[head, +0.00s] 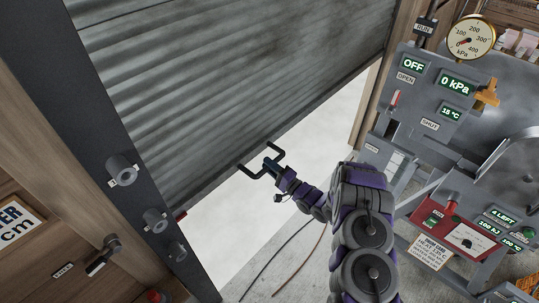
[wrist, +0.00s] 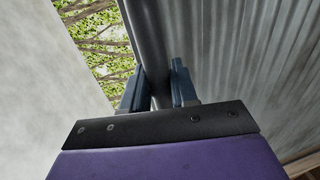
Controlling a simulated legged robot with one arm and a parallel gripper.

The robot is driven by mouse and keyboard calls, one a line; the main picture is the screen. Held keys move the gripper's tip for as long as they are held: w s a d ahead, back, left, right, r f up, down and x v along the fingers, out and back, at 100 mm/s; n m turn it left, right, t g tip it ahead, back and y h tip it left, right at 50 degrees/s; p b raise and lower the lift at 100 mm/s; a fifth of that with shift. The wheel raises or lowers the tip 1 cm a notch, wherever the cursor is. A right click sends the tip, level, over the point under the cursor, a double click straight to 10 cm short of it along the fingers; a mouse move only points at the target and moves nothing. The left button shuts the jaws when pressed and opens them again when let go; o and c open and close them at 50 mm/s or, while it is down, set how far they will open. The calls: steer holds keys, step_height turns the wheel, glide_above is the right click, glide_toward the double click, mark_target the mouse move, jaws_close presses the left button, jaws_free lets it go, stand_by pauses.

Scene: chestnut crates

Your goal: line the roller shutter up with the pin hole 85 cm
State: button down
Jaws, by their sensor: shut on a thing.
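The grey corrugated roller shutter (head: 235,75) hangs partly raised, with an open gap below its bottom edge. A dark handle (head: 250,172) sticks out from that edge. My gripper (head: 272,167) is shut on the handle. In the wrist view my gripper (wrist: 160,88) has its two fingers on either side of the dark handle bar (wrist: 147,35), beside the shutter (wrist: 240,65). The dark post (head: 85,110) on the left carries several round grey sockets, one of them the upper socket (head: 122,170). I cannot read an 85 cm mark on any. A small red mark (head: 181,215) shows at the shutter's lower left corner.
A partly cut-off sign ending in "cm" (head: 17,222) is on the wooden wall at left. A grey machine with a gauge (head: 471,37) and displays stands close on the right. Pale floor (head: 260,240) lies under the shutter.

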steer(key=shift+f, duration=1.7)
steer(key=c, duration=1)
jaws_free()
steer(key=p+v, duration=0.2)
steer(key=v, duration=1.5)
steer(key=shift+s+d, duration=0.15)
